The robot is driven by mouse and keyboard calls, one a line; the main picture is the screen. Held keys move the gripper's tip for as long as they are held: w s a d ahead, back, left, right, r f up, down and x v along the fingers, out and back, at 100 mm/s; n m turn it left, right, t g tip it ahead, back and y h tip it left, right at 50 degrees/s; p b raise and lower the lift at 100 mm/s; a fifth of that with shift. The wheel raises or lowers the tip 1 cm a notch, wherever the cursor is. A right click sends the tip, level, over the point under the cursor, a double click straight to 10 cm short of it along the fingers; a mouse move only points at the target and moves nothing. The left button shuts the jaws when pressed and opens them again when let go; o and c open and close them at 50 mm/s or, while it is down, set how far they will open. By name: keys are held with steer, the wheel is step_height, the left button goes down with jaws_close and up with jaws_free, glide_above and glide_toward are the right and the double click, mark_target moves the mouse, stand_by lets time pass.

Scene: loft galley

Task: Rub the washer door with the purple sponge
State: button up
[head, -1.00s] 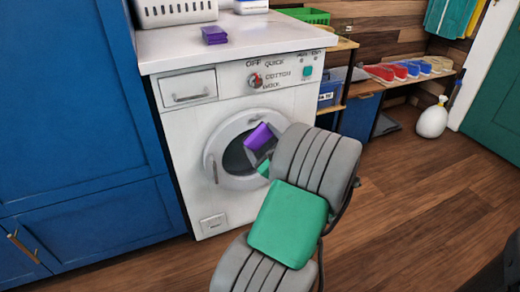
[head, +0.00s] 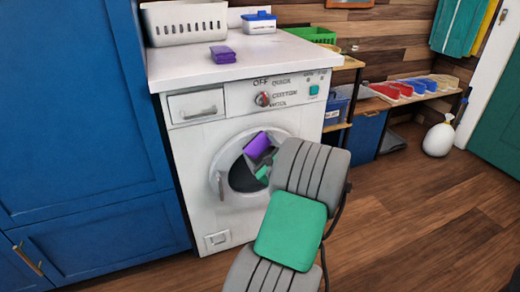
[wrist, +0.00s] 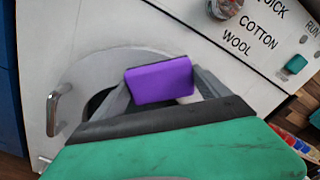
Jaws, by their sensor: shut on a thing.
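The white washer (head: 205,215) stands beside the blue cabinet, with its round washer door (head: 228,195) on the front. The door has a pale ring, dark glass and a handle on its left; it looks closed. My gripper (wrist: 160,82) is shut on the purple sponge (head: 257,144), which lies across between the two fingers. In the wrist view the sponge (wrist: 160,84) covers part of the door (wrist: 95,68). In the head view it overlaps the upper part of the glass. I cannot tell whether it touches the door. My arm hides the door's lower right.
A second purple block (head: 222,54) lies on the washer top, near a white basket (head: 185,24) and a blue-lidded box (head: 259,22). A tall blue cabinet (head: 75,120) is close on the left. Shelves (head: 350,95) stand to the right. Wooden floor is free at front right.

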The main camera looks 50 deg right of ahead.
mark_target(270, 142)
steer(key=shift+p+x, duration=0.4)
steer(key=shift+x, duration=0.5)
steer(key=shift+s+d, duration=0.55)
steer(key=shift+d, duration=0.3)
steer(key=shift+s+d, duration=0.55)
steer(key=shift+d, duration=0.35)
steer(key=shift+s+d, duration=0.45)
steer(key=shift+d, duration=0.4)
steer(key=shift+s+d, duration=0.45)
steer(key=shift+d, duration=0.45)
steer(key=shift+r, duration=0.15)
steer(key=shift+a, duration=0.1)
steer(key=shift+w+a+p, duration=0.4)
steer(key=shift+a+p, duration=0.1)
steer(key=shift+a, duration=0.15)
steer(key=shift+w+a+p, duration=0.45)
steer(key=shift+a+p, duration=0.05)
steer(key=shift+a, duration=0.15)
steer(key=shift+w+a+p, duration=0.3)
steer(key=shift+w+a, duration=0.15)
steer(key=shift+a, duration=0.3)
steer(key=shift+w+a+p, duration=0.25)
steer(key=shift+w+a, duration=0.15)
steer(key=shift+a, duration=0.3)
steer(key=shift+w+a+p, duration=0.3)
steer(key=shift+w+a, duration=0.15)
steer(key=shift+a, duration=0.3)
